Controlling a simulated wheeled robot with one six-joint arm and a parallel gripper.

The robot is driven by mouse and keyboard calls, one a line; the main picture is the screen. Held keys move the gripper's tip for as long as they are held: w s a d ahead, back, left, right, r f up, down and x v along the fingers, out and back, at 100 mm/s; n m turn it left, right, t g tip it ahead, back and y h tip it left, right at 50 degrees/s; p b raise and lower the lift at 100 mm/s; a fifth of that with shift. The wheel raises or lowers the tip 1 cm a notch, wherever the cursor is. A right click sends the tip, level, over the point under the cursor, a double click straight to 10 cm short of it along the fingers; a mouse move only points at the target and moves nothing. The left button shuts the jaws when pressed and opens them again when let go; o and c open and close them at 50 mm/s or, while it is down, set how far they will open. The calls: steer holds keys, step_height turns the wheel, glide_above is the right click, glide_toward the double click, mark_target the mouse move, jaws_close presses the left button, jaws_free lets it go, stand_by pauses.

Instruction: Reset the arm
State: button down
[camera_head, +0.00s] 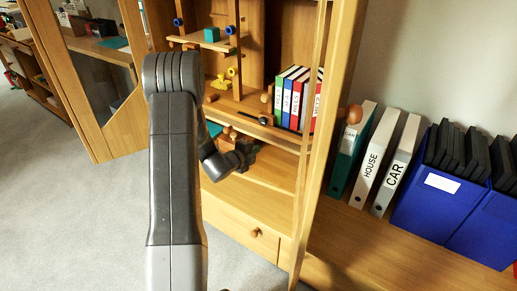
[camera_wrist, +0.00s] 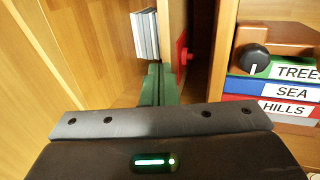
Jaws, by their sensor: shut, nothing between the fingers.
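My arm rises through the middle of the head view and bends down to the right. My gripper (camera_head: 246,148) is at its end, dark and small, in front of the lower open part of the wooden cabinet (camera_head: 258,218). In the wrist view my gripper (camera_wrist: 160,82) points away from the camera with its narrow fingers together. Nothing shows between them. Part of the cabinet behind the arm is hidden.
Small binders (camera_head: 296,97) stand on a cabinet shelf close to my gripper. Large binders (camera_head: 372,160) and blue boxes (camera_head: 440,200) stand on the right. A glass-paned door (camera_head: 100,75) stands open on the left. The carpet (camera_head: 60,195) at lower left is clear.

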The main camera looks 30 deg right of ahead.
steer(key=p+v, duration=0.1)
steer(key=v, duration=0.6)
steer(key=shift+a, duration=0.2)
steer(key=shift+d, duration=0.1)
